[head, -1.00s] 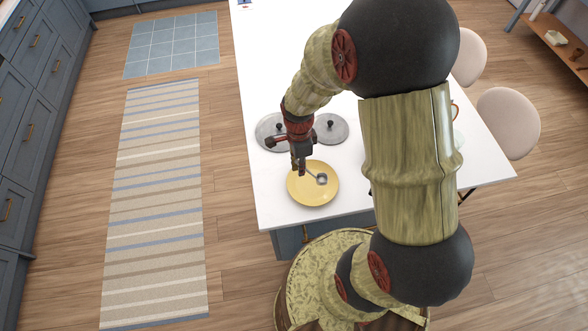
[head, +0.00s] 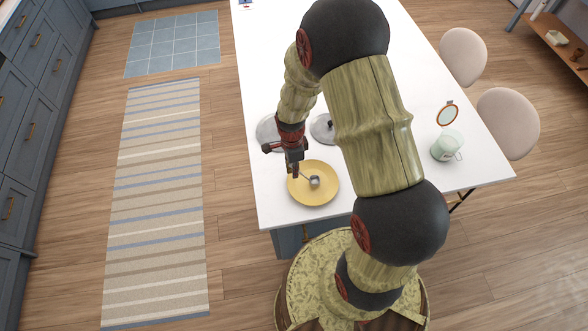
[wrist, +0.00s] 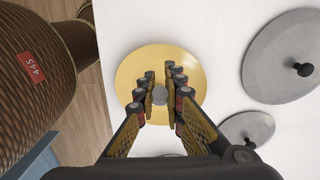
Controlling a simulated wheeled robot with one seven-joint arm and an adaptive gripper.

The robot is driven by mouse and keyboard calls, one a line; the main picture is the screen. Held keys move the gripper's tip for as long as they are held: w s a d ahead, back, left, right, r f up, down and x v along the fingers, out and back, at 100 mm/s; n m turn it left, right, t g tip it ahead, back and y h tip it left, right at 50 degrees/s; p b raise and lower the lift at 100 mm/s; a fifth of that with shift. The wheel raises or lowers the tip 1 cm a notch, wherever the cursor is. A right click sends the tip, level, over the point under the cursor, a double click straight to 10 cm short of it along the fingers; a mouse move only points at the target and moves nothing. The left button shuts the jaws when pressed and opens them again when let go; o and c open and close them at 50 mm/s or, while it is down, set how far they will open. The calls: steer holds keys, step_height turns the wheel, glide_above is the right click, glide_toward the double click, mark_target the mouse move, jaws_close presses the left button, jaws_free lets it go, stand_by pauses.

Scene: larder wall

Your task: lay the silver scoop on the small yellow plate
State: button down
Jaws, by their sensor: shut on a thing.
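The yellow plate (head: 327,192) lies near the front left corner of the white table, and it also shows in the wrist view (wrist: 130,75). My gripper (head: 295,173) is above the plate's left side, pointing down. It is shut on the silver scoop (head: 315,181), whose small round cup is over the middle of the plate. In the wrist view the scoop (wrist: 159,95) shows as a grey round shape between the fingers (wrist: 160,84), which hide part of it. I cannot tell whether the scoop touches the plate.
Two grey lids with black knobs (head: 268,132) (head: 321,128) lie behind the plate; my gripper partly covers the left one. A pale green jar (head: 446,146) and a wood-rimmed round thing (head: 447,114) stand at the right. The table's front edge is close to the plate.

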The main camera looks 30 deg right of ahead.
steer(key=shift+f, duration=0.15)
steer(key=c, duration=2)
jaws_free()
steer(key=shift+o, duration=0.5)
steer(key=r, duration=1.2)
steer(key=shift+w+r+b, duration=0.1)
steer(key=shift+w+b, duration=0.3)
steer(key=s+a+r+n+t, duration=0.2)
steer(key=s+r+n+t, duration=0.1)
steer(key=s+r+n, duration=0.4)
steer(key=s+a+r+n+t, duration=0.3)
steer(key=s+r+n, duration=0.5)
steer(key=r+n, duration=0.5)
step_height(320, 180, up, 6)
steer(key=shift+s+r, duration=0.1)
steer(key=shift+s, duration=0.05)
